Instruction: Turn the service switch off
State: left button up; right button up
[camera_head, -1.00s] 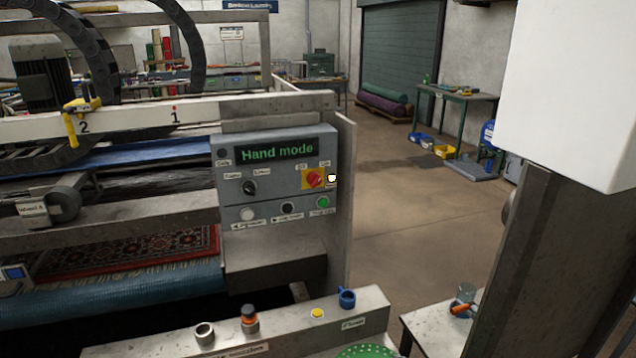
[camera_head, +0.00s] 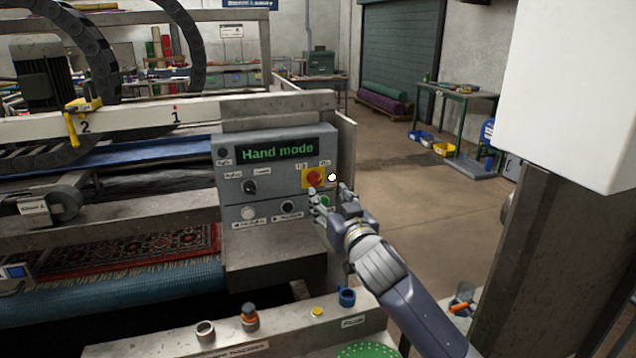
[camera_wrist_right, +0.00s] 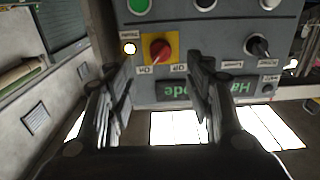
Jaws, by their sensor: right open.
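The service switch (camera_head: 313,178) is a red rotary knob on a yellow plate at the right of the grey control panel (camera_head: 232,188). In the right wrist view the knob (camera_wrist_right: 160,50) shows upside down, and its handle seems to slant toward the label at lower left. A round white lamp (camera_head: 332,177) beside it is lit. My right gripper (camera_head: 330,194) is open and empty just in front of and below the switch. In the wrist view its fingers (camera_wrist_right: 161,75) stand on either side of the knob, apart from it. My left gripper is out of view.
The panel display reads "Hand mode". A black selector knob (camera_head: 250,187), a white button (camera_head: 248,212) and a green button (camera_wrist_right: 139,5) share the panel. A front ledge (camera_head: 285,338) carries an orange-topped part (camera_head: 249,316) and a blue ring (camera_head: 347,297).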

aim_at(317, 183)
jog(key=shift+p+x, duration=0.85)
jog(key=shift+x, duration=3.4)
jog(key=c, duration=1.1)
